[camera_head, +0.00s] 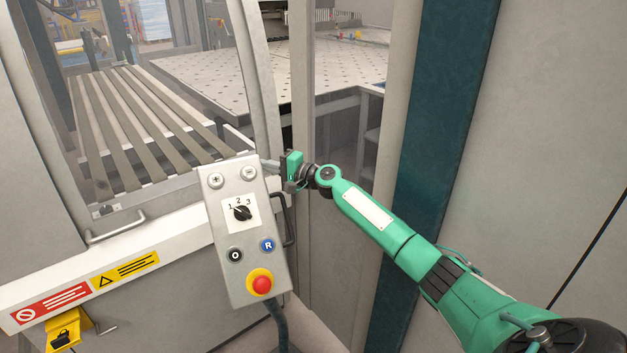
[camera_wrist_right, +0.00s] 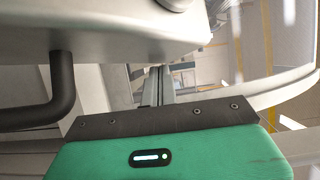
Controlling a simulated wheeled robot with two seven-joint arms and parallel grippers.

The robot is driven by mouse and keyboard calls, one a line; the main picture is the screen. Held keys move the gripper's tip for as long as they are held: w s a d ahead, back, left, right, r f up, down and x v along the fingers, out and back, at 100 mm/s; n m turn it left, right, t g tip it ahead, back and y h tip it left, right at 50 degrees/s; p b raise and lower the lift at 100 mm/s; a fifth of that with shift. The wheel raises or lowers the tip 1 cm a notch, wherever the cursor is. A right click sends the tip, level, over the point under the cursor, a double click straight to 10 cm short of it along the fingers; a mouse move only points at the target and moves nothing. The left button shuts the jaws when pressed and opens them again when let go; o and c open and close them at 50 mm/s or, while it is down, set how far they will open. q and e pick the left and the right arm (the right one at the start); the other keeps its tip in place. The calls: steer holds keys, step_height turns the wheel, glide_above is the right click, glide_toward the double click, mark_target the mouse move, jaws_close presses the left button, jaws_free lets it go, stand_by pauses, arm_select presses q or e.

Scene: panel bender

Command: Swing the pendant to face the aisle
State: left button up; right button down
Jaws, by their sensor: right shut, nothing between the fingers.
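The pendant (camera_head: 224,225) is a grey control box with a three-position selector, two small buttons marked O and R, and a red stop button on a yellow ring. Its button face is turned toward my head camera. A dark handle (camera_head: 288,220) runs down its right side; the handle also shows at left in the right wrist view (camera_wrist_right: 62,95). My right gripper (camera_head: 271,164) is at the pendant's upper right edge, its fingers shut and empty. Whether they touch the pendant is unclear. In the wrist view the pendant's grey body (camera_wrist_right: 100,35) fills the upper left. My left gripper is out of view.
A clear machine guard with a grey frame (camera_head: 262,80) stands behind the pendant. A slatted table (camera_head: 135,125) lies beyond it. A dark teal column (camera_head: 430,150) and grey panels are close to my right arm. A cable (camera_head: 278,325) hangs below the pendant.

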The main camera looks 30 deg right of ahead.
stand_by(0.6)
